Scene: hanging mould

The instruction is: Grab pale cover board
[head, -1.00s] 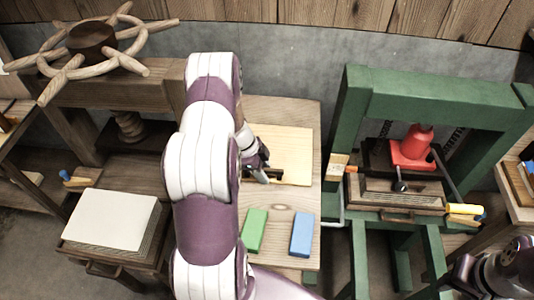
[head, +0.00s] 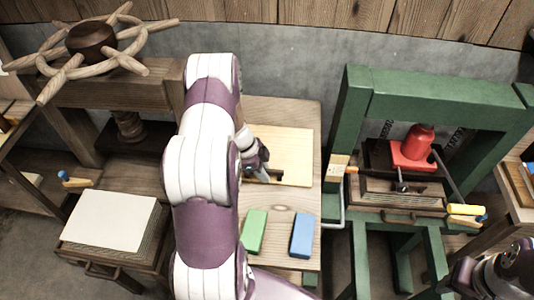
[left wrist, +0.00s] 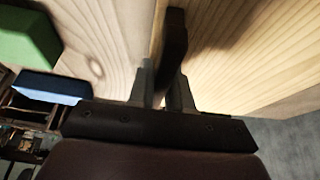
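The pale cover board (head: 289,145) lies flat on the wooden table behind the green and blue blocks. It fills the right of the left wrist view (left wrist: 245,60). A dark bar-shaped handle (left wrist: 174,38) stands at its near edge. My left gripper (head: 262,174) is low at that edge. In the left wrist view its two fingers (left wrist: 164,85) lie on either side of the handle, close to it. I cannot tell whether they press on it. My right arm shows at the bottom right corner; its gripper (head: 462,277) is only partly visible, its fingers unclear.
A green block (head: 255,232) and a blue block (head: 302,235) lie on the table's near part. A green press (head: 355,125) with a red jack (head: 417,150) stands right. A wooden press with a spoked wheel (head: 95,42) and a white sheet (head: 108,219) are left.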

